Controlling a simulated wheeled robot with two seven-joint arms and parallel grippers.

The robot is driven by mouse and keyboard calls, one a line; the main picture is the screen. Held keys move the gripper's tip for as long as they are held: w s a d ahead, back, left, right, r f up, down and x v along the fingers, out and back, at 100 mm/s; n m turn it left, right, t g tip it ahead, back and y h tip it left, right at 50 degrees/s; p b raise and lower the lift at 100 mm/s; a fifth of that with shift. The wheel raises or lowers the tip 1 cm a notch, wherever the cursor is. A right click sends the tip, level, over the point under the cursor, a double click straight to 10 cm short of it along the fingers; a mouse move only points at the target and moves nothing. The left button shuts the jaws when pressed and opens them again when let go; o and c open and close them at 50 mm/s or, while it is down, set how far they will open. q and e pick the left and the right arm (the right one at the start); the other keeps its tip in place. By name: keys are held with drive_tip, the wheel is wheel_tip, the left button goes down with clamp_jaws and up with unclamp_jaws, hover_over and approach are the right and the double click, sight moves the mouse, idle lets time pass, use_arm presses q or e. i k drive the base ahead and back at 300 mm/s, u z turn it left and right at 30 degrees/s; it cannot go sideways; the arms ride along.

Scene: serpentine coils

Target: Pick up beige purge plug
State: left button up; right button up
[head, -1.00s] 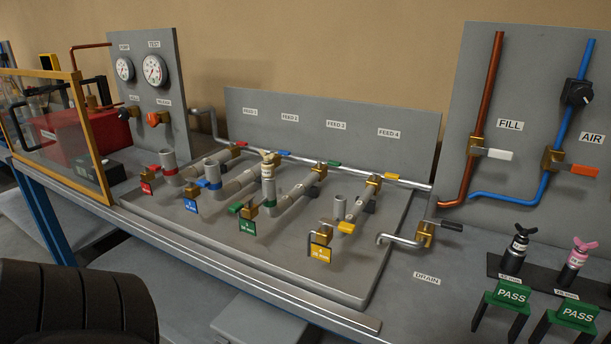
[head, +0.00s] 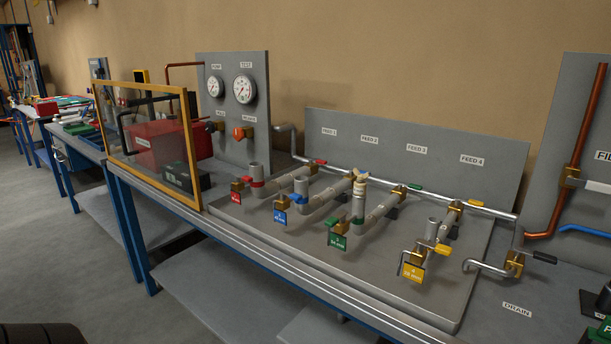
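The beige purge plug (head: 360,186) stands upright in the top of the grey pipe stub (head: 358,208) of the third feed line, the one with the green tag. Its top is cream, with a small label too small to read. The other pipe stubs, by the red tag (head: 256,172), the blue tag (head: 301,188) and the yellow tag (head: 431,232), show no beige plug.
The stubs stand on a grey raised plate (head: 300,255) on the bench. A yellow-framed clear guard (head: 190,150) and gauge panel (head: 260,75) stand to the left. Valve handles and pipes crowd the plug. A drain pipe (head: 490,268) and part of a green piece (head: 604,328) are right.

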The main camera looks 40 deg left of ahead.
sight(360, 188)
drive_tip(key=u, duration=0.7)
drive_tip(key=i, duration=0.7)
drive_tip(key=u, duration=3.25)
drive_tip(key=k, duration=0.5)
drive_tip(key=z, duration=0.35)
